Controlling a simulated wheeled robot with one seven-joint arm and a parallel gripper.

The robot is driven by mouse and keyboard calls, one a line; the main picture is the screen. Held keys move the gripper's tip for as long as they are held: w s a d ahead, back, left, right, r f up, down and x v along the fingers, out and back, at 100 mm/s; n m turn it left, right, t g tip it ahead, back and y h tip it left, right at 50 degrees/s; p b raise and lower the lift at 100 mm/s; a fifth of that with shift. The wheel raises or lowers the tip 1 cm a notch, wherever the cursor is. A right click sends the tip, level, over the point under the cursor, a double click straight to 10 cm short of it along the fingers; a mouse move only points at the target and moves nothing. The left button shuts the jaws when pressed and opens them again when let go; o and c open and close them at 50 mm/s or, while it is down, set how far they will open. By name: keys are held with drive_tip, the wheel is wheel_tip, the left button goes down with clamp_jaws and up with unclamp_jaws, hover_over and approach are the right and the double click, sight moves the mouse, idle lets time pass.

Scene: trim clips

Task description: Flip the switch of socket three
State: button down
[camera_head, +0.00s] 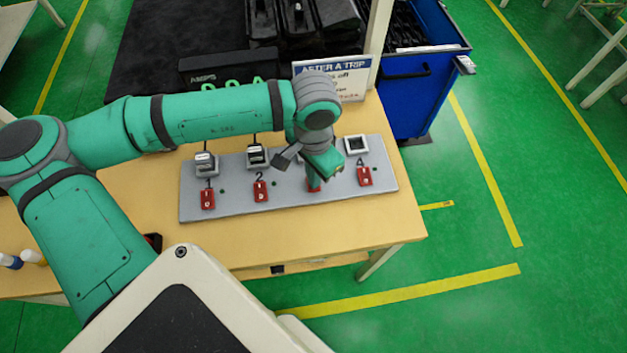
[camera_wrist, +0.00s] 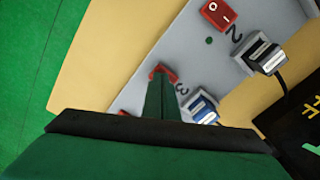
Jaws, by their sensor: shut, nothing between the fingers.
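A grey socket board (camera_head: 230,206) lies on the wooden table, with a row of red switches near its front edge. The switch of socket three (camera_head: 314,188) is mostly covered by my gripper (camera_head: 318,174) in the head view. In the wrist view, the red edges of switch three (camera_wrist: 161,70) show around the tips of my shut gripper (camera_wrist: 160,78). The fingers point down at it; whether they touch it, and its rocker position, I cannot tell. A blue-marked plug (camera_wrist: 203,107) sits at socket three, beside the printed 3.
Switch one (camera_head: 208,199), switch two (camera_head: 261,191) and switch four (camera_head: 364,176) are beside it. A sign (camera_head: 352,84) stands behind the board.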

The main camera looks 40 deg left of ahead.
drive_tip(key=shift+f, duration=0.55)
idle(0.4)
wheel_tip(320, 180, up, 7)
idle(0.9)
idle(0.5)
